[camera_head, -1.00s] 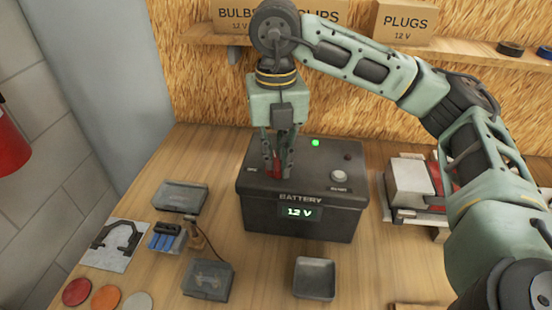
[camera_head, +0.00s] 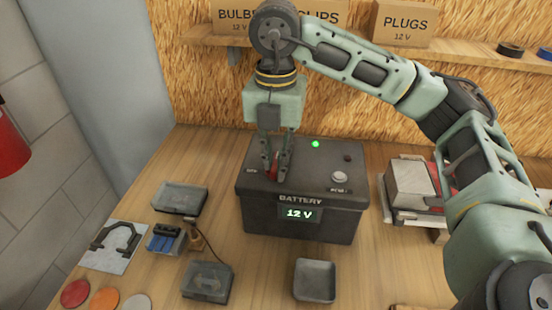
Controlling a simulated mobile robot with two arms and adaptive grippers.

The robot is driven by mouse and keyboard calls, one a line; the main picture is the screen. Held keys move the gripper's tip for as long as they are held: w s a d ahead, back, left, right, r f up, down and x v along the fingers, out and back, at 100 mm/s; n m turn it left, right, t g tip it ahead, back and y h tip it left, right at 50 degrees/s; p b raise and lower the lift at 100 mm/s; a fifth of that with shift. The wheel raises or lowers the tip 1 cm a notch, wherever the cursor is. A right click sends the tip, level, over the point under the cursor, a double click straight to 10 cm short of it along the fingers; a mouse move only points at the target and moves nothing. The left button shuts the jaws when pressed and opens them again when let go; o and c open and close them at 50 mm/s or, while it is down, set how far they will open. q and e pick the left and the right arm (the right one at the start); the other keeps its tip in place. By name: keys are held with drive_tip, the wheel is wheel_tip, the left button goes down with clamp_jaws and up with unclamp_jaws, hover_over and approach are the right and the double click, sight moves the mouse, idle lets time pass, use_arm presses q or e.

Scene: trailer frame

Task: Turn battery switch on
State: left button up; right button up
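The black battery box (camera_head: 262,212) stands on the wooden bench, with a lit display (camera_head: 300,214) reading 12 V on its front. A green light (camera_head: 315,144) glows on its top. A red switch handle (camera_head: 272,172) sits at the left of the top, mostly hidden by my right gripper (camera_head: 274,172). The gripper points down with its fingers around the red handle; whether they press on it cannot be told. A round pale button (camera_head: 338,178) is at the right of the top. My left gripper is not in view.
Small grey trays (camera_head: 315,280) lie in front of and left of the battery. Coloured discs (camera_head: 75,293) and a holder with blue pieces (camera_head: 165,239) are at the left. A pale box (camera_head: 409,178) stands at the right. A shelf (camera_head: 470,52) with cartons runs along the back.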

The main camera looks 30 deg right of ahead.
drive_tip(key=o, duration=0.4)
drive_tip(key=shift+r, duration=0.1)
drive_tip(key=shift+r+p, duration=2.05)
drive_tip(key=shift+r, duration=0.95)
drive_tip(key=shift+f, duration=0.1)
